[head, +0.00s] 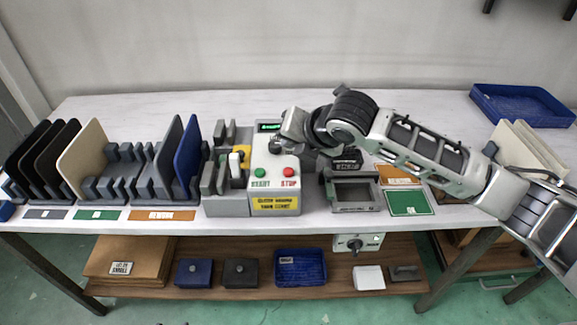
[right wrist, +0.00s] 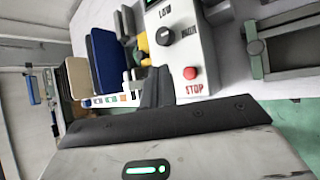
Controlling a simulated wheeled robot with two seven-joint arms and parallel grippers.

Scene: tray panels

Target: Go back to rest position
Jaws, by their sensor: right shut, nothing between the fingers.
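My right arm reaches in from the right of the head view, and its gripper (head: 276,146) is over the upper part of the white control box (head: 289,204). In the right wrist view my right gripper's dark fingers (right wrist: 157,87) are together, with nothing between them. They are close to the box face, beside the red STOP button (right wrist: 190,73); I cannot tell whether they touch it. A black knob (right wrist: 165,37) also shows there. The head view shows the green START button (head: 260,172) and the STOP button (head: 288,173). My left gripper is in neither view.
Racks with dark, cream and blue panels (head: 187,155) stand left of the box. A grey framed fixture (head: 355,208) stands right of it, under my forearm. Cream panels (head: 520,150) and a blue tray (head: 520,103) are at the right. A lower shelf (head: 215,292) holds boxes.

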